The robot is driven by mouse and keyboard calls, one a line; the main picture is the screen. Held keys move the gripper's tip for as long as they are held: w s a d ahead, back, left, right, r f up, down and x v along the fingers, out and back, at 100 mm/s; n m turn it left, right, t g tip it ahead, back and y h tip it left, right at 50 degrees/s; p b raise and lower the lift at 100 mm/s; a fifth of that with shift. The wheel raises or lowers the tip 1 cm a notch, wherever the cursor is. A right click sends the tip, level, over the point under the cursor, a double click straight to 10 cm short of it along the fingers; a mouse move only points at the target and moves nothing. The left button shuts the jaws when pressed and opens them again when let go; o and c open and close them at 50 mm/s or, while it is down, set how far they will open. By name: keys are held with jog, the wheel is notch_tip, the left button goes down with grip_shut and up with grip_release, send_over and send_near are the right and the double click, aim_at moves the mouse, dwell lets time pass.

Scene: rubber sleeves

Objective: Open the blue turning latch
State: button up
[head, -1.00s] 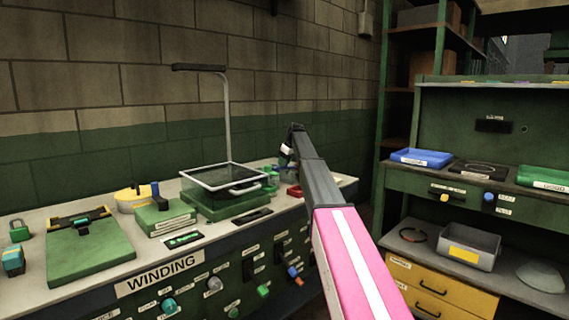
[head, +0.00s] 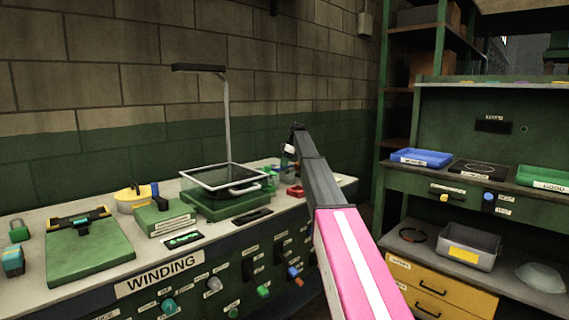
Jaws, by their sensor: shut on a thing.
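My arm reaches from the lower right to the far right end of the grey bench top. My gripper (head: 289,152) is small and far off there, pointing down. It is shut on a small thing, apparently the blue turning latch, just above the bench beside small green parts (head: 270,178). The arm's dark link and the distance hide most of the jaws and of what they hold, so the latch's turn angle cannot be told.
A glass-lidded green box (head: 222,190), a thin lamp post (head: 228,120) and a red tray (head: 295,191) stand near. The bench front (head: 200,285) carries several knobs. A green workstation (head: 490,120) with a blue tray (head: 421,158) is at right.

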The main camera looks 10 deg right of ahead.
dwell(0.3)
jog(key=o, duration=0.9)
jog(key=shift+r, duration=0.1)
jog(key=v, duration=1)
jog(key=shift+r, duration=0.3)
jog(key=shift+d, duration=0.1)
